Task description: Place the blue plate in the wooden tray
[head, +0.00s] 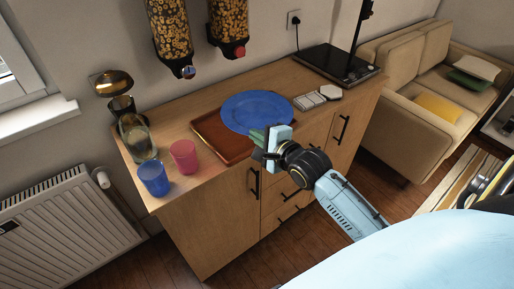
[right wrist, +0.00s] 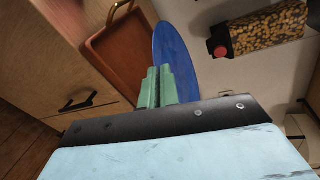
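The blue plate (head: 257,108) shows in the head view over the right part of the wooden tray (head: 216,146), covering part of it. My right gripper (head: 270,140) is at the plate's near edge. In the right wrist view the green fingers (right wrist: 157,86) are close together on the rim of the plate (right wrist: 176,60), which looks narrow from there. The brown tray (right wrist: 122,50) lies beside it in that view. The plate seems held above the counter; the exact gap cannot be told. My left gripper is not in view.
A blue cup (head: 154,178), a pink cup (head: 184,156) and a glass bottle (head: 138,138) stand left of the tray. White dishes (head: 310,101) and a black hob (head: 338,66) are to the right. Cereal dispensers (head: 170,35) hang on the wall above.

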